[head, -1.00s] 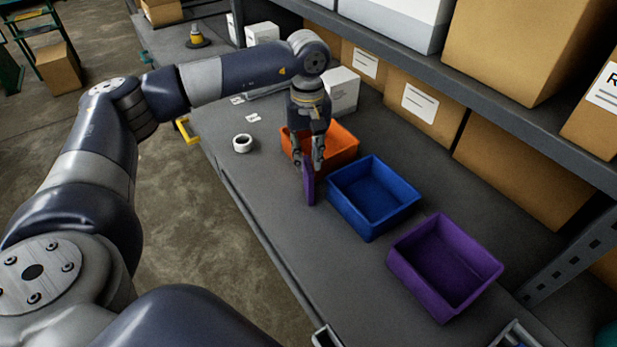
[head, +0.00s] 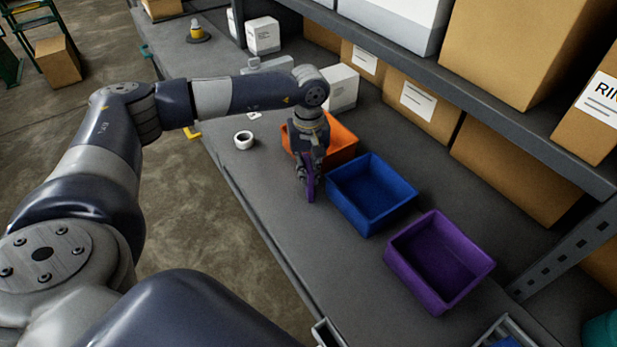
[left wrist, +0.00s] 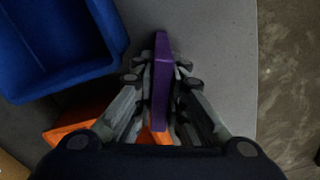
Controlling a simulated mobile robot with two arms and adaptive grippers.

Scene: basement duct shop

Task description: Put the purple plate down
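The purple plate (head: 311,186) is thin and held on edge, upright, just in front of the orange bin and left of the blue bin in the head view. My left gripper (head: 310,172) points down and is shut on it. In the left wrist view the plate (left wrist: 161,75) stands between the two fingers of the gripper (left wrist: 160,95). The plate is low over the grey bench (head: 262,192); I cannot tell whether its lower edge touches the surface. My right gripper is not in view.
An orange bin (head: 343,136), a blue bin (head: 371,192) and a purple bin (head: 439,260) stand in a row on the bench. A white tape roll (head: 243,140) lies left of the gripper. A shelf with boxes runs behind. Bare bench lies along the front edge.

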